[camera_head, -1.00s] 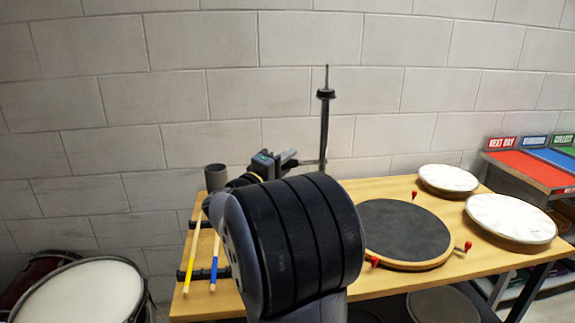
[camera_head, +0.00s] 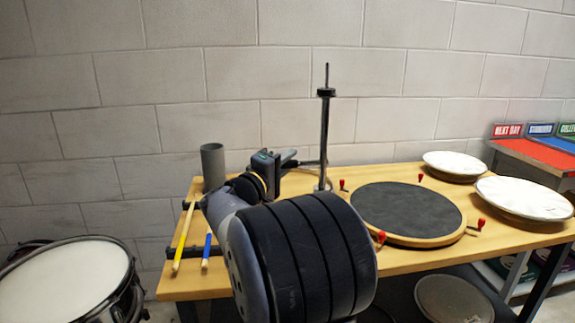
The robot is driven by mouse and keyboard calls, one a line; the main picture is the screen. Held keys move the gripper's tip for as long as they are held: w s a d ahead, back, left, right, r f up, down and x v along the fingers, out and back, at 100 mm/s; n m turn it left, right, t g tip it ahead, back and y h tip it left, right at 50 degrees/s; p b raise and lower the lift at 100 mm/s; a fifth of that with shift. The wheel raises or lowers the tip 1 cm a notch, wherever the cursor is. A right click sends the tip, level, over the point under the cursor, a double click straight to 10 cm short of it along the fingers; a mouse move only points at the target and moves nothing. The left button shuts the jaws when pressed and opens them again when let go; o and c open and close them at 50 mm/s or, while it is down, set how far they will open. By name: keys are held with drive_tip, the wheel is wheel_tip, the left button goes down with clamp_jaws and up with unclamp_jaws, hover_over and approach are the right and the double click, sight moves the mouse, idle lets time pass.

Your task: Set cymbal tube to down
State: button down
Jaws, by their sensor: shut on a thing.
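The cymbal stand stands upright at the back of the wooden bench, with its dark cymbal tube (camera_head: 324,135) as a vertical pole. A black collar (camera_head: 326,92) sits near its top, with a thin rod above. My gripper (camera_head: 302,161) reaches in from the left at the lower half of the pole. It is shut on the tube, as far as I can see; its fingertips are small and the exact contact is hard to make out. My large dark arm joint fills the lower middle and hides the bench in front of the stand.
A round dark practice pad (camera_head: 405,210) with red knobs lies right of the stand. Two white drum heads (camera_head: 523,197) sit further right. Drumsticks (camera_head: 184,235) and a grey cup (camera_head: 213,167) are at the left. A snare drum (camera_head: 65,285) stands on the left. A block wall is close behind.

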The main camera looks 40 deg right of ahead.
drive_tip(key=shift+f, duration=0.5)
drive_tip(key=c, duration=1.3)
unclamp_jaws()
drive_tip(key=shift+r, duration=0.15)
drive_tip(key=v, duration=1)
drive_tip(key=shift+a+b, duration=0.35)
drive_tip(key=shift+b, duration=0.05)
drive_tip(key=shift+s+d, duration=0.1)
